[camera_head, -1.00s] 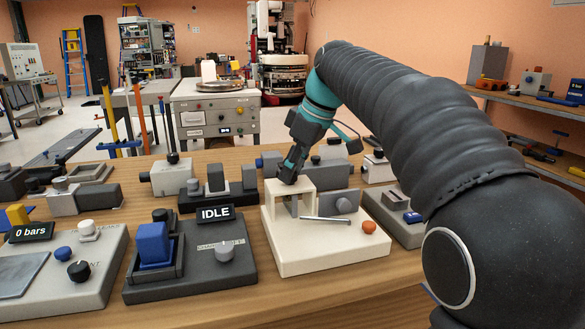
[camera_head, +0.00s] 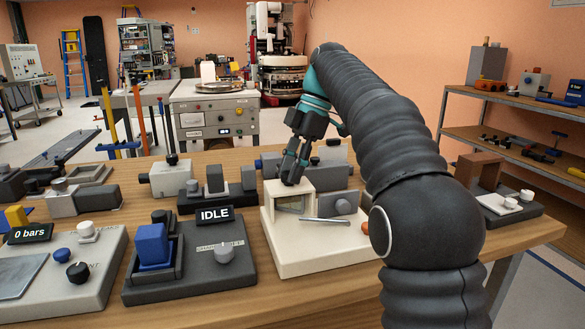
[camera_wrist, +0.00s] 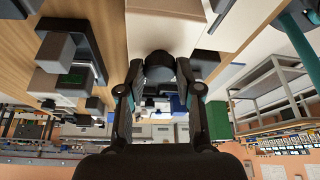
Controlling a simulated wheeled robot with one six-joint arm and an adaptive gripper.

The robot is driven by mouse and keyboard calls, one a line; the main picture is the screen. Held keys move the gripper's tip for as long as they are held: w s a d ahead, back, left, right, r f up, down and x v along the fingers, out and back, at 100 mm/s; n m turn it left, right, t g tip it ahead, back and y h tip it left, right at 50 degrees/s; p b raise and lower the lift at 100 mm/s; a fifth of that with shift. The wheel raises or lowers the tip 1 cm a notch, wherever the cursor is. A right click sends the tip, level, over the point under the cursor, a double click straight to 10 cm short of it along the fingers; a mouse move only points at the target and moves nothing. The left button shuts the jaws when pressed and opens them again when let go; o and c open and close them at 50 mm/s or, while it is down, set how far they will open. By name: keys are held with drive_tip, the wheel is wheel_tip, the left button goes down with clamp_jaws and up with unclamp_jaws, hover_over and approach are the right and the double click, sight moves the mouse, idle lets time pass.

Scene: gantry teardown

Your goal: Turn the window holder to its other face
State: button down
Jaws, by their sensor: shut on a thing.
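The window holder (camera_head: 289,204) is a small framed pane inside the cream box-shaped housing (camera_head: 309,201) on a cream base (camera_head: 300,262). Its pane now shows fairly broadly through the open front of the housing. My gripper (camera_head: 291,180) points down at the top of the housing. In the wrist view my gripper (camera_wrist: 160,75) is shut on a dark round knob (camera_wrist: 159,66), which seems to belong to the holder. The fingers hide most of the knob in the head view. The holder's far face is hidden.
A metal rod (camera_head: 326,221) lies in front of the housing, and a grey block with a round disc (camera_head: 343,205) stands to its right. My arm covers the base's right side.

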drive_tip(key=shift+n+g, duration=0.3)
drive_tip(key=shift+n, duration=0.7)
drive_tip(key=shift+f, duration=0.1)
drive_tip(key=c, duration=0.8)
unclamp_jaws()
drive_tip(key=shift+a, duration=0.1)
